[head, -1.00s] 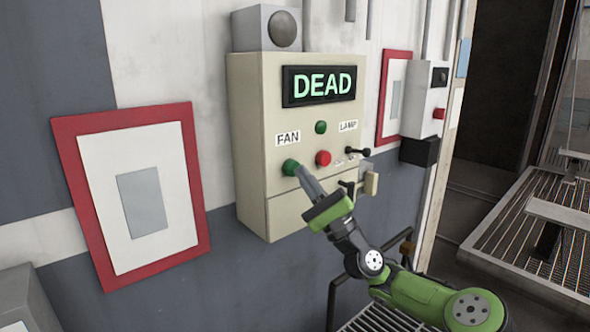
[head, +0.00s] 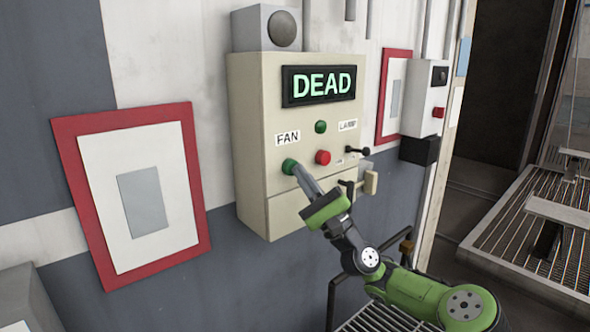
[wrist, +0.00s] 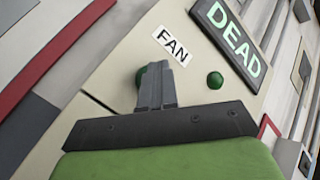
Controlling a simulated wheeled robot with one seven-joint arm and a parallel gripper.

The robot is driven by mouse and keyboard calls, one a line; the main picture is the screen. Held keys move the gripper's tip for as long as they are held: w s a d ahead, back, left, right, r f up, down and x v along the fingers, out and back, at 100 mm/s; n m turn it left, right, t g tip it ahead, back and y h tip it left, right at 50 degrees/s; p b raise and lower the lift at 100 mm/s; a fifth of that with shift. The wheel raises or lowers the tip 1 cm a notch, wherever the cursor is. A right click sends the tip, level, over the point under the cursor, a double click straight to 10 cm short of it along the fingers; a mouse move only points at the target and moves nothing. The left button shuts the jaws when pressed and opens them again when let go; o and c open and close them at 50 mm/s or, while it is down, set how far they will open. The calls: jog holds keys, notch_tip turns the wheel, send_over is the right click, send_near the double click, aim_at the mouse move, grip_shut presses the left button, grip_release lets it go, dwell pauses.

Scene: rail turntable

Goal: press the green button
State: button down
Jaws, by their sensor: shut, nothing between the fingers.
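The green button (head: 288,166) is on the front of a cream control box, under the FAN label (head: 287,138). My gripper (head: 298,168) is shut and empty, its fingertips at the right side of the green button in the head view. I cannot tell whether they touch it or how far it is pushed in. In the wrist view the green button (wrist: 140,77) shows partly behind the shut fingers (wrist: 158,68). The display (head: 319,86) reads DEAD in lit green letters.
The cream box (head: 250,120) also carries a smaller green round part (head: 320,127), a red button (head: 323,157) and a black lever (head: 358,151). A red-framed panel (head: 190,150) hangs to the left. A grey box with a red button (head: 437,113) is to the right.

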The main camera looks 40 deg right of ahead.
jog(key=shift+s, duration=0.8)
jog(key=shift+s, duration=2.5)
